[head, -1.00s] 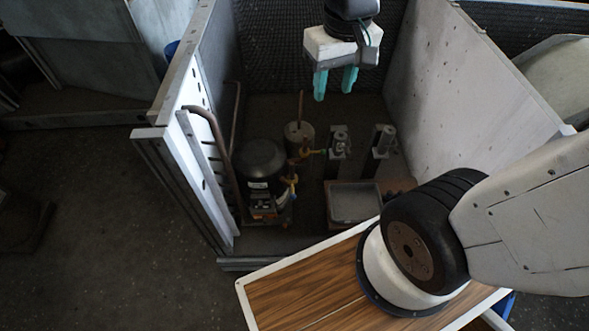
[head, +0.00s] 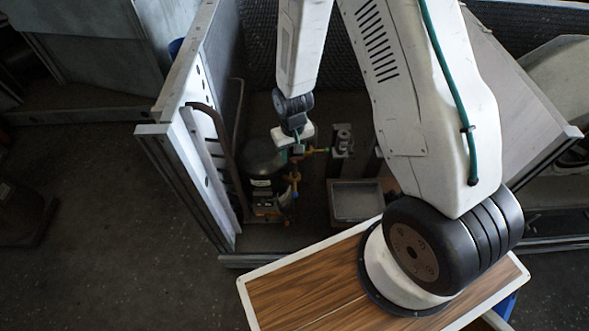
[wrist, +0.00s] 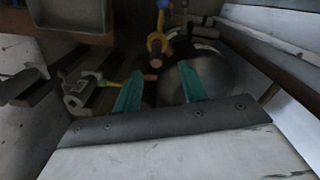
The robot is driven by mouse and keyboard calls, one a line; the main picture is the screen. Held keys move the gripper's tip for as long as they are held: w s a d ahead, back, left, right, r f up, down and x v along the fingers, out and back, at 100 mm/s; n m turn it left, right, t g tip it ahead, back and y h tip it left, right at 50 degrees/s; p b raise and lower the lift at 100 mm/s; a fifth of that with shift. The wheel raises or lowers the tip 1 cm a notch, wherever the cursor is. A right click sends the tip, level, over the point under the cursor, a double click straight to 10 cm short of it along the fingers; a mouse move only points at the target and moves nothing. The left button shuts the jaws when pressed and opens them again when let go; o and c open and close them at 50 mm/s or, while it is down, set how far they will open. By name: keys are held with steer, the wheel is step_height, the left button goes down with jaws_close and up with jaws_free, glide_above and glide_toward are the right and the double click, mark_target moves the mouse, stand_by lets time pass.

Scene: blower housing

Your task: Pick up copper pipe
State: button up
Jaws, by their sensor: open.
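Between the two teal fingers of my gripper (wrist: 158,72), in the wrist view, a small reddish-brown upright end shows, likely the copper pipe (wrist: 149,79). Its lower part is dark and partly hidden. The fingers are apart, one on each side of it, and I cannot tell any contact. In the head view my gripper (head: 297,147) is low inside the housing, just right of the black compressor (head: 262,160), and hides the spot where the thin upright pipe stood. The dark domed compressor (wrist: 215,75) lies behind the right finger in the wrist view.
Brass valve fittings (head: 293,178) stand close to my gripper. A metal block fixture (head: 342,140) and a shallow grey tray (head: 356,203) lie to the right. A curved brown pipe (head: 222,135) runs along the left panel (head: 193,140).

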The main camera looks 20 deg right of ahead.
mark_target(295, 176)
steer(key=f, duration=0.8)
steer(key=shift+s+d+f, duration=0.1)
steer(key=shift+s+d, duration=0.15)
jaws_close()
